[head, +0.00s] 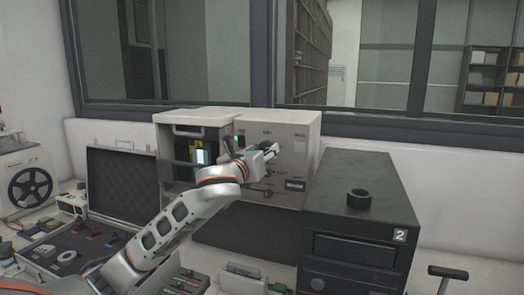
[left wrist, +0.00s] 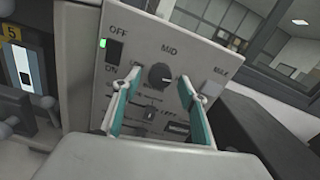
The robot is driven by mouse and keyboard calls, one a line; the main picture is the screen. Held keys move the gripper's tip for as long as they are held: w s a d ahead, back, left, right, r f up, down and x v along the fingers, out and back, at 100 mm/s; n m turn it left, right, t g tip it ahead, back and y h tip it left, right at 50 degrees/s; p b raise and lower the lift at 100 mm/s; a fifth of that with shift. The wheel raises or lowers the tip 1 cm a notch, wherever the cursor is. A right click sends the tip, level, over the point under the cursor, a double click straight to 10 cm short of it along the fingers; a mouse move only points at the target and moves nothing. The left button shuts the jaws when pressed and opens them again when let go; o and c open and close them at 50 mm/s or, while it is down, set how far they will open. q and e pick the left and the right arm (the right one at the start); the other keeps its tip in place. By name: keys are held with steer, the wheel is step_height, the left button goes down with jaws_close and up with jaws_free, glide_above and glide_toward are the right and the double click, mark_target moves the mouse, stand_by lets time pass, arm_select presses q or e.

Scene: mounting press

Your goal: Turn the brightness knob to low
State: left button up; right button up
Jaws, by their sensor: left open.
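The press's light grey front panel (head: 296,150) faces me in the head view and fills the middle of the left wrist view (left wrist: 205,58). A round black knob (left wrist: 159,76) sits on it under the label MID, with MAX to its right. I cannot tell for sure where its pointer aims. My left gripper (head: 266,153) is at the panel. In the left wrist view its two teal-padded fingers (left wrist: 158,84) are apart, one on each side of the knob. I cannot tell whether they touch it. In the head view the arm hides the knob. My right gripper is not in view.
An OFF/ON switch with a green light (left wrist: 103,44) is left of the knob. Lower panel controls lie between and below the fingers. A black box marked 2 (head: 362,190) stands right of the press. An open dark case (head: 123,185) with small parts is at the left.

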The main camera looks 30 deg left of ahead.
arm_select(q)
steer(key=shift+w, duration=0.15)
steer(key=c, duration=1.1)
